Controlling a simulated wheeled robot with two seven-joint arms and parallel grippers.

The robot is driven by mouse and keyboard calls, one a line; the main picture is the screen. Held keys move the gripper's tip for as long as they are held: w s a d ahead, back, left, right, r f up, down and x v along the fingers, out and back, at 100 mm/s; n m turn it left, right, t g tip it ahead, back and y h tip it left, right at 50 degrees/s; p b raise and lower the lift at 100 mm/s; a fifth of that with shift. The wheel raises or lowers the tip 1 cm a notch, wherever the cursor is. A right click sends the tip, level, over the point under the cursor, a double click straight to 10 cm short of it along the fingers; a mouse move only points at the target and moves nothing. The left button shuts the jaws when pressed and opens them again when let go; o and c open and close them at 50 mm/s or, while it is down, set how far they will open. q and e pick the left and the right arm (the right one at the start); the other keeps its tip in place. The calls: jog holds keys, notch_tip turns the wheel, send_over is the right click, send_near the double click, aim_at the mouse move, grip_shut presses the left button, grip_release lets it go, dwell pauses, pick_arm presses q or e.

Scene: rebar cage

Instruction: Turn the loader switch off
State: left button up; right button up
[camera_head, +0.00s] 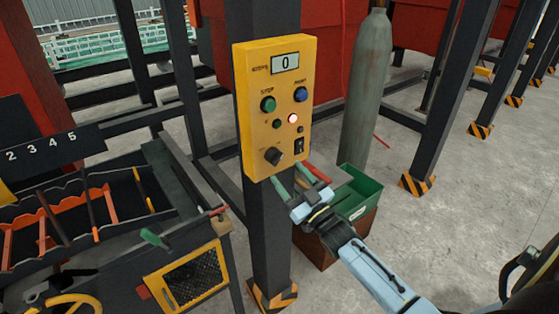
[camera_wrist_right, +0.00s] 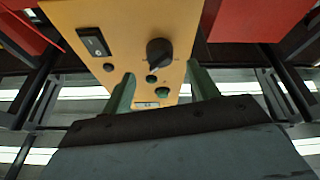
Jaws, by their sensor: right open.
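The yellow control panel (camera_head: 249,112) is fixed to a dark post in the head view. Its display (camera_head: 285,63) reads 0. A black rocker switch (camera_head: 299,146) is at its lower right, beside a black rotary knob (camera_head: 273,156). I cannot read which is labelled loader. The rocker (camera_wrist_right: 94,42) and knob (camera_wrist_right: 159,52) also show in the right wrist view, upside down. My right gripper (camera_head: 291,178) is open and empty, its green fingers (camera_wrist_right: 162,80) spread just below the panel's lower edge. I cannot tell if they touch it. My left gripper is out of view.
The panel also has a green button (camera_head: 268,104), a blue button (camera_head: 301,94) and a lit reddish light (camera_head: 293,118). A grey gas cylinder (camera_head: 367,95) and a green box (camera_head: 360,192) stand to the right. A dark rack (camera_head: 120,260) with rods stands left.

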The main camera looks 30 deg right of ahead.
aim_at(278, 162)
jog(key=x, duration=0.5)
jog(key=c, duration=1)
jog(key=shift+o, duration=0.2)
